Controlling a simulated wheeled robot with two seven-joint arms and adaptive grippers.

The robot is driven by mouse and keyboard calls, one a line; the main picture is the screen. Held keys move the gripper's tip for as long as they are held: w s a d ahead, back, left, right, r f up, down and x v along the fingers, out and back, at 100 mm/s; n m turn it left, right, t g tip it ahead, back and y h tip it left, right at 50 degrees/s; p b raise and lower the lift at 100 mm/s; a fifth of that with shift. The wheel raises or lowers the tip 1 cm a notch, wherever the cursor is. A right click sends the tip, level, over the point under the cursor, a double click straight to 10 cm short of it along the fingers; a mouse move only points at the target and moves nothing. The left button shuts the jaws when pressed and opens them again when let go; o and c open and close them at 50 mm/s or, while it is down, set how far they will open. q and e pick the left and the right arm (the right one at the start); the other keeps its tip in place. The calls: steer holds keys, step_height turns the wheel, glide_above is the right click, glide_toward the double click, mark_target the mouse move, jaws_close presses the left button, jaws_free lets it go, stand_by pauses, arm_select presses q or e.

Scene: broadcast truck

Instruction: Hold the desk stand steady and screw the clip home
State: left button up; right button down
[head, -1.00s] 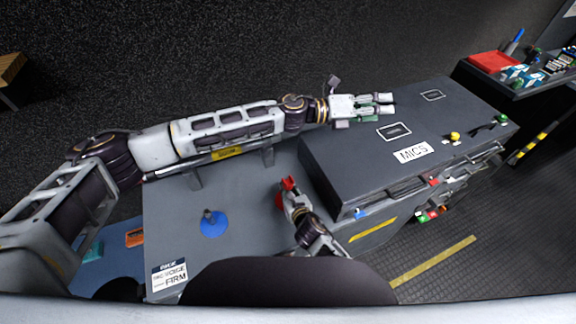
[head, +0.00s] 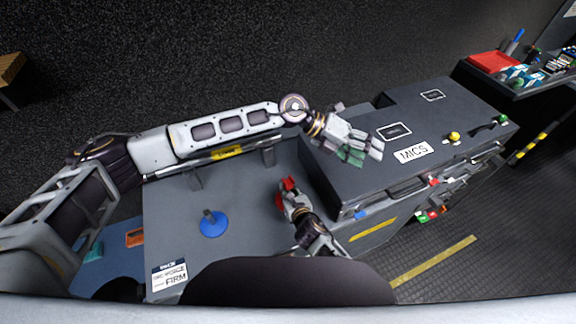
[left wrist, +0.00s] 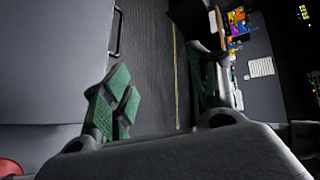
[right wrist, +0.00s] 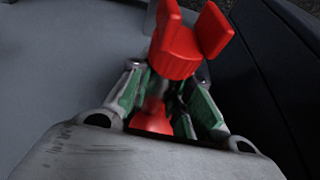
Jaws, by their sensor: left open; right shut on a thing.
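The desk stand (head: 213,226) is a blue round base with a short grey post, upright on the grey desk (head: 165,205); no gripper touches it. The red clip (head: 287,185) is in my right gripper (head: 293,196), to the right of the stand. In the right wrist view the clip (right wrist: 178,52) shows two upright red prongs, and the right gripper (right wrist: 165,95) is shut around its narrow middle. A red rounded part shows below, between the fingers. My left gripper (head: 362,152) is open and empty above the dark case, also seen open in the left wrist view (left wrist: 160,100).
The large dark case (head: 455,120) labelled MICS stands right of the stand, with coloured knobs along its front. A side shelf (head: 500,82) at far right holds a red tray and small items. A label card (head: 169,275) is at the desk's front left. Desk around the stand is clear.

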arm_select(q)
steer(key=a+f+n+y, duration=0.2)
steer(key=a+f+y, duration=0.1)
steer(key=a+f, duration=0.15)
steer(key=n+t+y, duration=0.3)
steer(key=n+y, duration=0.4)
steer(key=y, duration=0.2)
glide_above(288, 183)
steer(key=d, duration=0.1)
steer(key=f, duration=0.7)
steer(key=shift+s+d, duration=0.2)
steer(key=shift+s, duration=0.1)
steer(key=shift+w+a+n, duration=0.35)
steer(key=shift+a+n, duration=0.35)
steer(key=shift+a, duration=0.05)
steer(key=shift+f, duration=0.2)
steer(key=shift+f, duration=3.85)
steer(key=shift+c, duration=0.3)
